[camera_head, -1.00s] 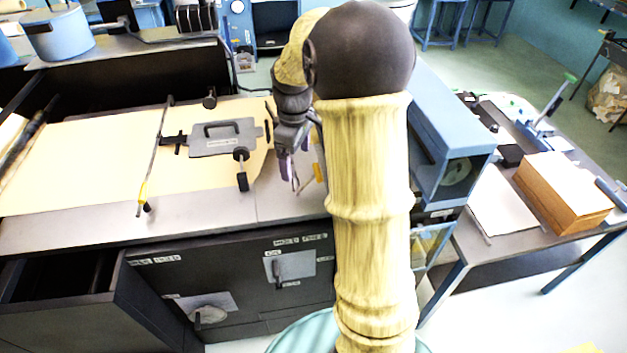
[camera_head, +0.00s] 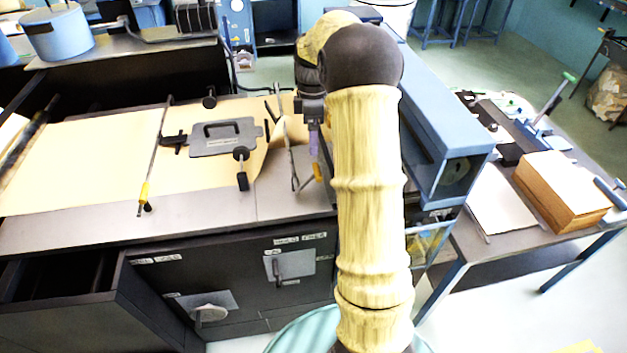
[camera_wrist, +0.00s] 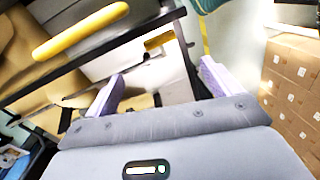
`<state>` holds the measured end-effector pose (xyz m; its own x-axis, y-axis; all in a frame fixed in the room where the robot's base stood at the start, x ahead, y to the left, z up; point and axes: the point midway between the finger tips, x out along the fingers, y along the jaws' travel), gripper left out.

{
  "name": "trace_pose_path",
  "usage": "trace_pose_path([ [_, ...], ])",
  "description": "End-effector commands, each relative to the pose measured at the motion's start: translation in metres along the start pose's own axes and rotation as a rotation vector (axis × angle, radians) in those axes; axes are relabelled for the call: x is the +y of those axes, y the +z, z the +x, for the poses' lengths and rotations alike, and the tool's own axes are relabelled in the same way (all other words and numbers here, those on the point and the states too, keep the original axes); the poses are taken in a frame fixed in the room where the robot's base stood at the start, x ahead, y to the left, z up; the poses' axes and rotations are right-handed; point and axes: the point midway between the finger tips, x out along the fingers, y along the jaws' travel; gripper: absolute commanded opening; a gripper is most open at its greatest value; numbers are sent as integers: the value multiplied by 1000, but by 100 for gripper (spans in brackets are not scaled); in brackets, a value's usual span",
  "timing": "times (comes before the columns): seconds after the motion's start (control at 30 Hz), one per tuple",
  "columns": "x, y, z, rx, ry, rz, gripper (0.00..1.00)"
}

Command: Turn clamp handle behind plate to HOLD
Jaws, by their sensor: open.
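A grey plate (camera_head: 290,265) with a dark upright handle (camera_head: 279,267) is on the dark cabinet front, under the labels HOLD and FREE (camera_head: 300,239). I cannot tell whether the handle lies behind the plate or which label it points to. A second plate (camera_head: 225,299) with a pale oval part is lower left. My gripper (camera_head: 313,150) is above the right part of the counter, higher than the cabinet front and touching no handle that I can see. In the wrist view my gripper (camera_wrist: 160,86) has its two purple pads wide apart, with nothing held between them.
A blue machine (camera_head: 440,125) stands right of my arm. An open drawer (camera_head: 90,315) juts out at lower left.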

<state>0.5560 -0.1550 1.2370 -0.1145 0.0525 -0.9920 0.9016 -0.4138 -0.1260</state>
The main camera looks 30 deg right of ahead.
Motion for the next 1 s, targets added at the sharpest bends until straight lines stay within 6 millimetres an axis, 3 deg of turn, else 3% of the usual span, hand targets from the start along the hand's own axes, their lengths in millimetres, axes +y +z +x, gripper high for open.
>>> trace_pose_path([
  [0.7, -2, 0, 123, -1, -5, 0, 89],
  [1.0, -1, 1, 156, 0, -1, 1, 89],
])
